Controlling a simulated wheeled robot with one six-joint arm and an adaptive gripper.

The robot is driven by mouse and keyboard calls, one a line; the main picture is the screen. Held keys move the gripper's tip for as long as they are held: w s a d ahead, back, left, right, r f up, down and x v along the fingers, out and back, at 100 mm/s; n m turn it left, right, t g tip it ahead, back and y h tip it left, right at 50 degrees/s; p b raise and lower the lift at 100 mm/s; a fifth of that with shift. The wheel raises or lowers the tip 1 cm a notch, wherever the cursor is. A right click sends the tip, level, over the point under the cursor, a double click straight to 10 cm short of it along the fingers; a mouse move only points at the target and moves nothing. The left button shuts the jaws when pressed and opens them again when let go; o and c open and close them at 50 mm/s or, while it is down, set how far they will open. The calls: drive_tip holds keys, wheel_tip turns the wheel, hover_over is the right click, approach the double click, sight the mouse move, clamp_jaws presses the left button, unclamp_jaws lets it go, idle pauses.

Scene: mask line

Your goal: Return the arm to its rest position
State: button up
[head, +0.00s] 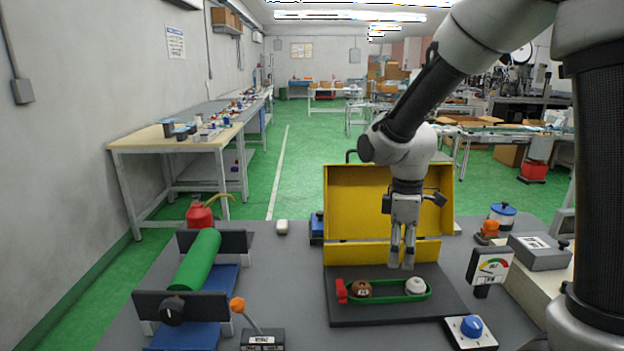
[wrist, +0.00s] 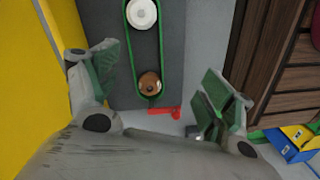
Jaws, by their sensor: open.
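My gripper (head: 402,262) hangs fingers down above the dark board of a belt drive, in front of an upright yellow cover (head: 345,205). In the wrist view my gripper (wrist: 158,68) has its two fingers spread wide, with nothing between them. The dark board (head: 385,312) carries a brown pulley (head: 361,289) and a white pulley (head: 415,285), with a green belt (head: 390,301) around both. A red lever (head: 341,290) is at the left end, beside the brown pulley. The wrist view also shows the white pulley (wrist: 141,13) and brown pulley (wrist: 149,84).
A green roller (head: 195,260) lies on a blue-based stand at left, near a lever with an orange knob (head: 237,305). A dial gauge (head: 490,266), a grey box (head: 540,252) and a blue knob box (head: 471,328) are at right. A red can (head: 200,214) stands behind the roller.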

drive_tip(key=s+d+r+m+t, duration=0.5)
drive_tip(key=s+d+r+m, duration=0.9)
drive_tip(key=s, duration=0.3)
drive_tip(key=shift+r, duration=0.45)
